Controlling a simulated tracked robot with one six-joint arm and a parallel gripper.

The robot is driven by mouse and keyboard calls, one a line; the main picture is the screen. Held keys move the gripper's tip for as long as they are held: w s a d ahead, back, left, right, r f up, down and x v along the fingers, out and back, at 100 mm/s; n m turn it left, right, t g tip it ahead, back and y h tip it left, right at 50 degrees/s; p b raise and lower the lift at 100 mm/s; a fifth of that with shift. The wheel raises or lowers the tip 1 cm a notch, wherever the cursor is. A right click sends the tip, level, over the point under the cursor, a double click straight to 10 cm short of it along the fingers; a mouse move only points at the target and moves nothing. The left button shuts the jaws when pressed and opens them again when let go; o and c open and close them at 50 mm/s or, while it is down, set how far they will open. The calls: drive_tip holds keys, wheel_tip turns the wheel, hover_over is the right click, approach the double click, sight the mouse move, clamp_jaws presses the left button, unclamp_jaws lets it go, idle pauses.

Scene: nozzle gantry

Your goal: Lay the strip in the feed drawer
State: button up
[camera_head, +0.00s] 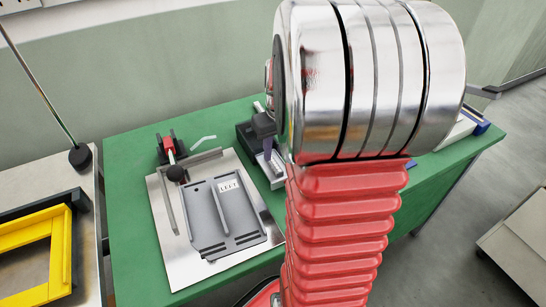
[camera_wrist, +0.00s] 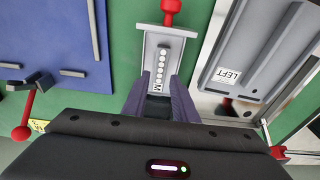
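A grey drawer-like tray (camera_wrist: 150,60) with raised side walls and a red knob (camera_wrist: 171,7) shows in the wrist view. A narrow strip (camera_wrist: 162,65) with a row of pale discs and a letter M lies along its middle, between the walls. My gripper (camera_wrist: 159,88) has its two purple fingers apart, one on either side of the strip's lettered end; a gap shows between them. Whether the fingers touch the tray is unclear. In the head view, my gripper (camera_head: 268,150) is over a grey fixture (camera_head: 268,178), largely hidden by my arm.
A grey panel (camera_head: 207,235) lies on a metal plate (camera_head: 165,245) on the green table (camera_head: 125,185). A red-and-black clamp (camera_head: 170,148) stands behind it. A yellow frame (camera_head: 60,255) is on the left bench. The wrist view shows a blue board (camera_wrist: 55,35) and a LEFT-labelled panel (camera_wrist: 255,45).

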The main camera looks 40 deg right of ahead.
sight(276, 167)
wheel_tip(276, 167, up, 8)
drive_tip(key=s, duration=0.1)
drive_tip(key=shift+a, duration=0.15)
drive_tip(key=shift+f, duration=0.1)
idle(0.6)
drive_tip(key=s+a+r+n+t, duration=0.1)
drive_tip(key=s+a, duration=0.2)
drive_tip(key=a, duration=0.6)
drive_tip(key=s+a+r+n+t, duration=0.1)
drive_tip(key=s+a, duration=0.1)
drive_tip(key=a, duration=0.7)
drive_tip(key=s+a+r+n+t, duration=0.1)
drive_tip(key=s+a, duration=0.2)
drive_tip(key=a, duration=0.6)
drive_tip(key=shift+s+r+t, duration=0.3)
drive_tip(key=shift+r+t, duration=0.1)
drive_tip(key=shift+s+a, duration=0.1)
drive_tip(key=shift+s, duration=0.05)
